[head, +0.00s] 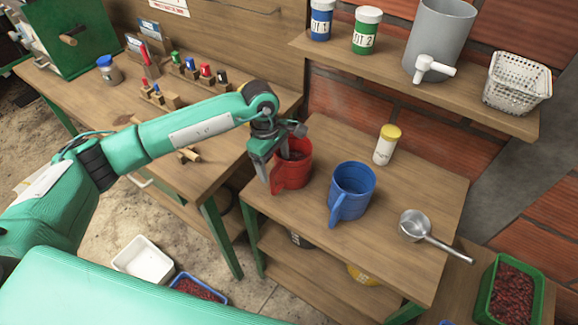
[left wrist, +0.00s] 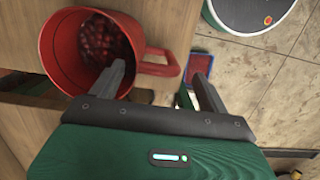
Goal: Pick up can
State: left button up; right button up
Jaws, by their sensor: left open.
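A red can (head: 293,172) shaped like a mug stands upright at the left of the small wooden table. It holds dark red berries, seen in the left wrist view (left wrist: 62,45). Its handle (left wrist: 160,68) lies between the fingers of my open left gripper (head: 271,160), one finger on each side. Whether a finger touches the handle or rim, I cannot tell. A blue can (head: 352,186) of the same kind stands to the right of the red one; I cannot see its contents. My right gripper is out of view.
A white bottle with a yellow cap (head: 386,145) stands behind the blue can. A metal ladle (head: 414,226) lies at the right. The shelf (head: 470,108) above bears a grey tank (head: 440,40) and a white basket (head: 516,82). A green crate (head: 495,312) of berries stands lower right.

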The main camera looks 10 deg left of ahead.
aim_at(276, 172)
pick_arm(q)
jog(key=f, duration=0.1)
jog(key=f+p, duration=0.1)
jog(key=f, duration=0.1)
jog(key=f+p, duration=0.1)
jog(key=shift+d+f, duration=0.15)
jog(key=shift+d, duration=0.15)
jog(key=shift+f, duration=0.3)
jog(key=c, duration=1.3)
jog(key=shift+w+r, duration=0.1)
jog(key=shift+c, duration=0.9)
